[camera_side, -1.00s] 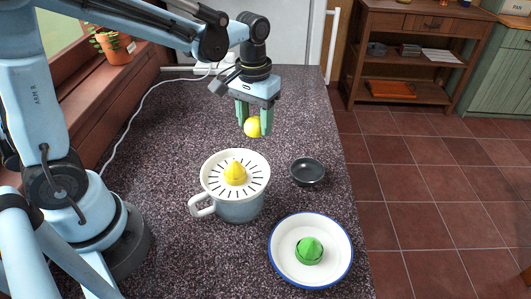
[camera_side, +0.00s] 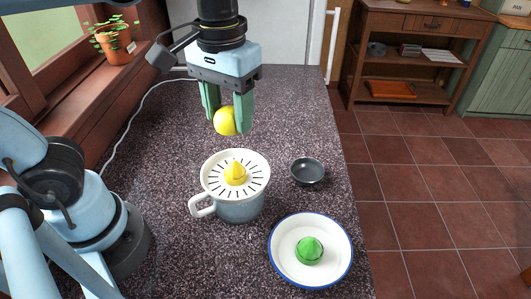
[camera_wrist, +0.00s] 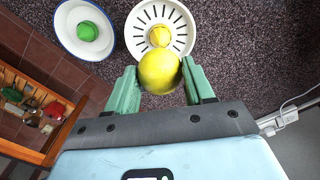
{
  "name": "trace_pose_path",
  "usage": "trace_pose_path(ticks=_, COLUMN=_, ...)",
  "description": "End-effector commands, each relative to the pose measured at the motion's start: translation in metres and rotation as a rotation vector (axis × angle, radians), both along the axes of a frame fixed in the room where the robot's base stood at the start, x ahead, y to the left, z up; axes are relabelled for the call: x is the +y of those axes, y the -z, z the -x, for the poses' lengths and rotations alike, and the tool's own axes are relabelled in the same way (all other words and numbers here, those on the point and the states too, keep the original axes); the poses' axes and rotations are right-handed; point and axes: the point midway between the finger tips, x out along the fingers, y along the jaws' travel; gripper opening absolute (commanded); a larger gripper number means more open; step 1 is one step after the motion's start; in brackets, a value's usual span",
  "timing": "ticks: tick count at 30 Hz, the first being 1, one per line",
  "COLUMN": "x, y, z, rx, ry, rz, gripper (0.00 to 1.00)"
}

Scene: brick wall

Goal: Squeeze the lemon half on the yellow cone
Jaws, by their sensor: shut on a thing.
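My gripper (camera_side: 229,118) is shut on the yellow lemon half (camera_side: 225,121), which it holds between its green fingers. In the side view the lemon appears above and behind the juicer, apart from it. The juicer (camera_side: 236,205) is a grey-blue jug with a handle on its left and a white slotted top. The yellow cone (camera_side: 235,172) stands upright in the middle of that top. In the wrist view the lemon half (camera_wrist: 159,72) sits between the fingertips, just below the yellow cone (camera_wrist: 159,36) in the picture. The lemon's cut face is not visible.
A small dark bowl (camera_side: 307,171) stands right of the juicer. A white blue-rimmed dish (camera_side: 284,268) with a green cone (camera_side: 309,250) stands in front, near the counter's right edge. A potted plant (camera_side: 114,42) is on the sill. The speckled counter behind the juicer is mostly clear.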

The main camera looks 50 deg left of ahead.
Motion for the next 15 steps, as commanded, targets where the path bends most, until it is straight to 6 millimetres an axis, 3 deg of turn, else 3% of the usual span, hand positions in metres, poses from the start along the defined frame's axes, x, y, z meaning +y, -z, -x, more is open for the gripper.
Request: trace_pose_path(ticks=15, x=0.000, y=0.037, z=0.000, rx=0.000, ry=0.000, rz=0.000, gripper=0.16)
